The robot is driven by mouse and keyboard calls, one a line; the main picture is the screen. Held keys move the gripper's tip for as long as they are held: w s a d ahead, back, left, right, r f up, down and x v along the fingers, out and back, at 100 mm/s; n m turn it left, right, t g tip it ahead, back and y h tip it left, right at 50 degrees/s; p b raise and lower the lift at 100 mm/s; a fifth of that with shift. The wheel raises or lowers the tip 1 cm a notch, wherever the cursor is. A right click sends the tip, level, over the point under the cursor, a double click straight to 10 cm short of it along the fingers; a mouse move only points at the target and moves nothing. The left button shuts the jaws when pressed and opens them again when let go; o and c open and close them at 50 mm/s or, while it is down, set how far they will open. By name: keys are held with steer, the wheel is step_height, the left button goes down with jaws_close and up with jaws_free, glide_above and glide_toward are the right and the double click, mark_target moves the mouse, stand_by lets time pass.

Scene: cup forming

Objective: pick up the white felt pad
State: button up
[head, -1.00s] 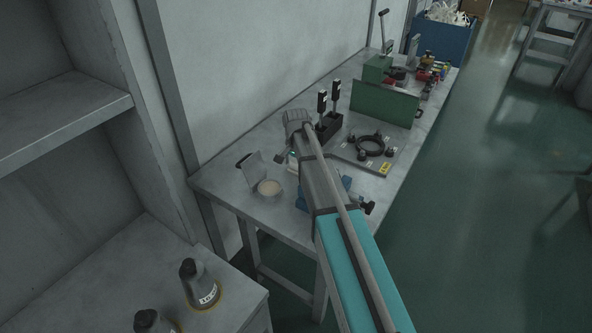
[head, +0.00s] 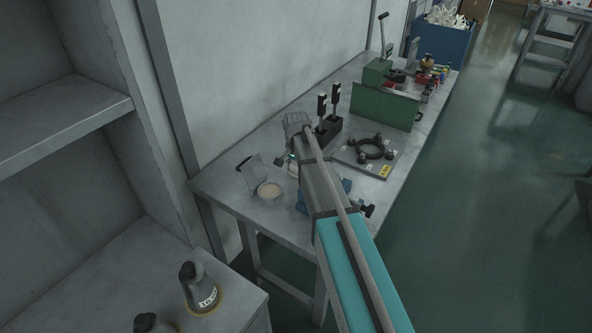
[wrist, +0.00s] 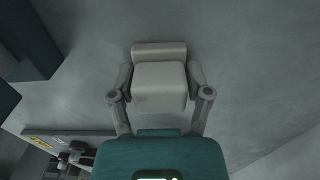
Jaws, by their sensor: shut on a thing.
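The white felt pad (wrist: 160,86) is a pale, block-like piece in the middle of the wrist view. My gripper (wrist: 161,80) has one finger against each side of it and is shut on it. A second pale, flat-edged band shows just beyond the pad; I cannot tell if it is part of the pad. In the head view my arm reaches over the grey workbench (head: 232,190), and my own wrist hides most of the gripper and pad. How high the pad is above the bench is unclear.
A round pale dish (head: 269,191) with an upright grey plate stands near the bench's left end. A black holder with two upright tools (head: 329,127), a fixture plate with a dark ring (head: 370,148) and a green panel (head: 385,105) stand further back.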

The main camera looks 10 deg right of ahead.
steer(key=shift+c, duration=0.8)
steer(key=shift+r, duration=0.15)
step_height(320, 180, up, 10)
steer(key=p, duration=1)
steer(key=o, duration=0.7)
steer(key=c, duration=0.5)
steer(key=shift+o, duration=0.2)
steer(key=shift+s+d, duration=0.1)
